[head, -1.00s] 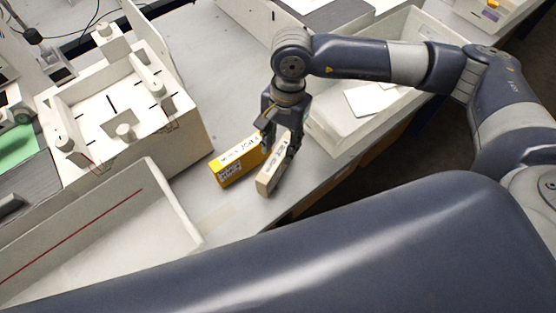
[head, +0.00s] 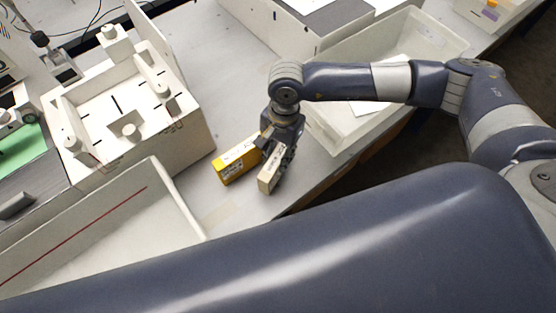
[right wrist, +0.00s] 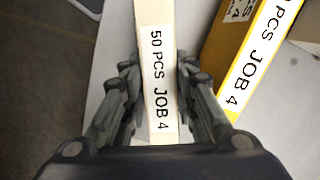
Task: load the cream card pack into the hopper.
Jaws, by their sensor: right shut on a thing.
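The cream card pack (head: 270,178) is a narrow box with a white label reading "50 PCS JOB 4". In the right wrist view the pack (right wrist: 156,70) stands on edge between the fingers. My right gripper (head: 277,160) is shut on it, just right of the yellow pack. The hopper is probably the white open-topped box with inner posts and a slotted floor (head: 203,128) at the left; no label confirms this. My left gripper is not in view; a large dark arm link crosses the foreground.
A yellow pack (head: 227,168), also labelled "JOB 4" in the right wrist view (right wrist: 238,50), stands close beside the cream pack. A white tray with a red line (head: 165,190) lies front left. Another white tray (head: 343,140) with paper is behind my right arm.

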